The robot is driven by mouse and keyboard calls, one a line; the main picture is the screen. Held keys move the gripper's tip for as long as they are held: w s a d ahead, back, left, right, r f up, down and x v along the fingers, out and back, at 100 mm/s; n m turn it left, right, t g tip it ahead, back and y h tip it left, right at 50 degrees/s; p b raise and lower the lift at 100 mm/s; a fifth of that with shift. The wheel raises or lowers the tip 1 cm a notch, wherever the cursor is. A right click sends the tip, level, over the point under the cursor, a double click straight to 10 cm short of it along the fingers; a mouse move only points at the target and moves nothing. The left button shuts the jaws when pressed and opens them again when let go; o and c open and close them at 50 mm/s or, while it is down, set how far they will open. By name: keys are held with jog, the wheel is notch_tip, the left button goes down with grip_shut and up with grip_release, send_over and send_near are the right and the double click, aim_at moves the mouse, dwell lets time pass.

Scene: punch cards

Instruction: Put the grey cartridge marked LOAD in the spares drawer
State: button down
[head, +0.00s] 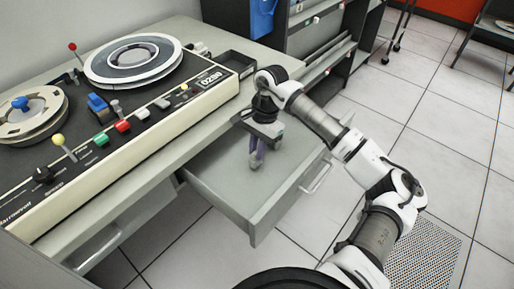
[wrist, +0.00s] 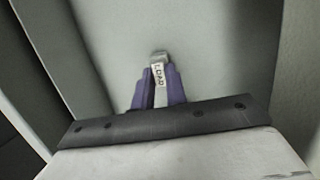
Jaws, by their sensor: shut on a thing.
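The grey cartridge marked LOAD (wrist: 158,74) is held between the purple fingers of my gripper (wrist: 158,92) in the wrist view, its label facing the camera. In the head view, my gripper (head: 257,155) points down inside the outline of an open, pale grey drawer (head: 220,187). The drawer floor around it looks bare. I cannot tell whether the cartridge touches the floor. No label shows on the drawer, and the cartridge is mostly hidden by my fingers in the head view.
The desk (head: 190,120) above the drawer carries a console (head: 130,130) with reels, knobs and levers. A dark open tray (head: 237,62) lies at the desk's back right. A shelf unit (head: 325,45) stands behind. Floor tiles are clear at right.

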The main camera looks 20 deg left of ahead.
jog(key=shift+w+b+x, duration=0.25)
jog(key=shift+b+x, duration=0.85)
jog(key=c, duration=1.3)
grip_release()
jog(key=shift+d, duration=0.1)
jog(key=shift+c, duration=1.1)
jog(key=shift+s+a+r+p+v, duration=0.1)
jog(key=shift+s+p+v, duration=0.3)
jog(key=shift+v, duration=0.9)
jog(key=shift+s+a+r+p+v, duration=0.15)
jog(key=shift+p+v, duration=0.5)
jog(key=shift+v, duration=0.65)
jog(key=shift+s+a+p+v, duration=0.1)
jog(key=shift+s+p+v, duration=0.35)
jog(key=shift+v, duration=0.85)
jog(key=shift+w, duration=0.1)
